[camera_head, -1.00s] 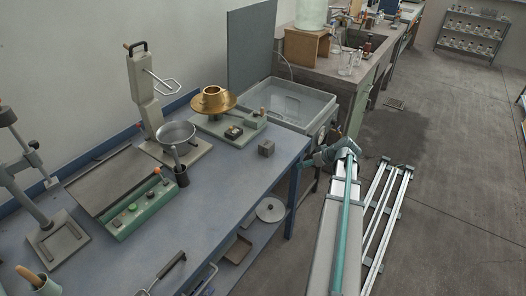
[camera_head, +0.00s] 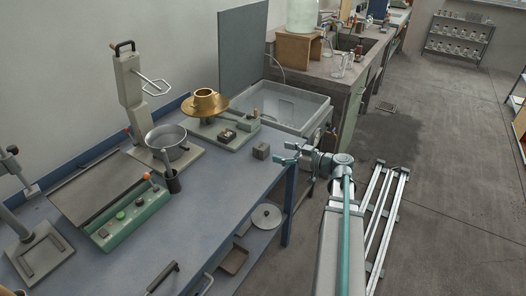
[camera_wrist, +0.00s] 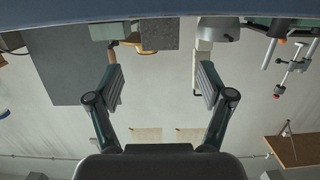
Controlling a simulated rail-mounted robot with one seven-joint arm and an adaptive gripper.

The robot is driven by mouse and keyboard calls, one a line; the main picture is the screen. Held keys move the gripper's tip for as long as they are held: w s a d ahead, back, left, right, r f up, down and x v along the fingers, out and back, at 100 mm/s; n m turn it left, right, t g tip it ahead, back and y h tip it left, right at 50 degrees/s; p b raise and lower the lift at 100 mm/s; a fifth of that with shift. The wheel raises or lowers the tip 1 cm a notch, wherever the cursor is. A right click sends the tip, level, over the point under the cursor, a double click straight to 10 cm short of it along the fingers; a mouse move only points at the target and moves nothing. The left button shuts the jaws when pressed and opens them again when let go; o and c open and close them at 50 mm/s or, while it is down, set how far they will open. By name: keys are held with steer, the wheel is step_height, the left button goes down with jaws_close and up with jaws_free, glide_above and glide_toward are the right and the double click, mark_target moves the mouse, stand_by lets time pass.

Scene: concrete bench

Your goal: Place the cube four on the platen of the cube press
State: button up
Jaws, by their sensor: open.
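A small grey concrete cube (camera_head: 261,151) sits on the blue bench top (camera_head: 215,205) near its right edge. It also shows in the wrist view as a speckled block (camera_wrist: 161,34) at the top, upside down in that picture, lined up between the fingers and ahead of them. No number is readable on it. My gripper (camera_head: 284,154) is just right of the cube, apart from it, open and empty; its spread fingers show in the wrist view (camera_wrist: 161,76). I cannot tell which apparatus is the cube press; a stand with a square plate (camera_head: 40,257) is at the left.
A green stand with a brass disc (camera_head: 208,103) is behind the cube. A metal bowl (camera_head: 168,142) under a tall device, a dark cup with a tool (camera_head: 171,181) and a green control box (camera_head: 127,218) stand further left. A grey tub (camera_head: 283,107) is beyond the bench end.

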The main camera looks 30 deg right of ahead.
mark_target(264, 147)
steer(key=x, duration=0.4)
steer(key=p+x, duration=0.1)
steer(key=x, duration=0.1)
steer(key=p+x, duration=0.1)
steer(key=shift+w+a+r, duration=0.1)
steer(key=shift+w+r, duration=0.1)
steer(key=shift+r, duration=0.1)
steer(key=shift+w+a+f, duration=0.15)
steer(key=shift+w+a, duration=0.1)
steer(key=shift+w, duration=0.05)
steer(key=c, duration=1.3)
jaws_close()
